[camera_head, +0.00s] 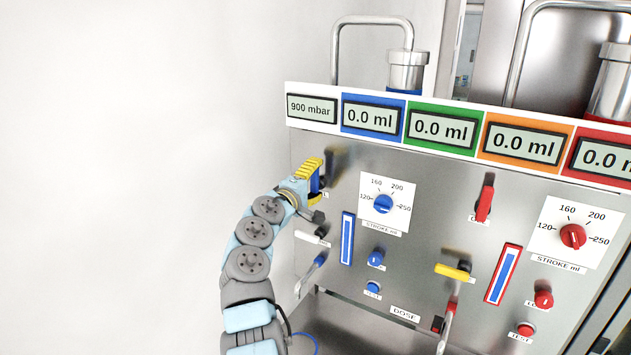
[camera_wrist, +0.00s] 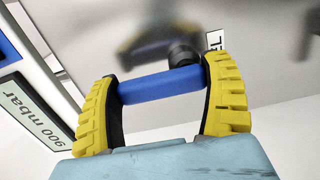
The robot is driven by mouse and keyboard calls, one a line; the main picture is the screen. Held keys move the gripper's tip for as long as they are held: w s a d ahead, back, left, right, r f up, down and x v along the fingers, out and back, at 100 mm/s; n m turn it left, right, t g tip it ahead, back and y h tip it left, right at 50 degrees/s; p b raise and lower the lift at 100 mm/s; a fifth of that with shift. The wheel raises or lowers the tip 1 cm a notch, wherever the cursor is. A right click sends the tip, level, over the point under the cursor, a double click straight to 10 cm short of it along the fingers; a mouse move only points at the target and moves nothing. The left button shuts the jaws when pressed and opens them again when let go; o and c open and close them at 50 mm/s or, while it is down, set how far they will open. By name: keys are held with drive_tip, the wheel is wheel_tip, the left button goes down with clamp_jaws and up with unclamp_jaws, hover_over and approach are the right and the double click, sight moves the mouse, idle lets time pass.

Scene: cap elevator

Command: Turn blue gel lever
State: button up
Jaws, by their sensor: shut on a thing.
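The blue gel lever (camera_wrist: 160,86) lies between the two yellow ribbed fingers of my gripper (camera_wrist: 163,97) in the wrist view. The fingers are shut on it, one at each end of the blue bar. A dark round pivot joins the lever to the steel panel behind it. In the head view, my gripper (camera_head: 315,178) is at the upper left of the panel, and a blue part of the lever (camera_head: 316,184) shows beside the yellow fingers. The label beside the lever is mostly hidden.
The steel panel (camera_head: 420,220) carries a blue stroke dial (camera_head: 383,204), a red lever (camera_head: 485,203), a yellow lever (camera_head: 453,270) and a red dial (camera_head: 573,236). A white lever (camera_head: 311,238) sits just below my gripper. Displays run along the top; the left reads 900 mbar (camera_head: 312,109). Space left of the panel is clear.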

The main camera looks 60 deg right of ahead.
drive_tip(key=o, duration=1)
drive_tip(key=shift+a, duration=0.1)
drive_tip(key=a, duration=1.2)
drive_tip(key=shift+w, duration=0.3)
drive_tip(key=shift+w, duration=0.1)
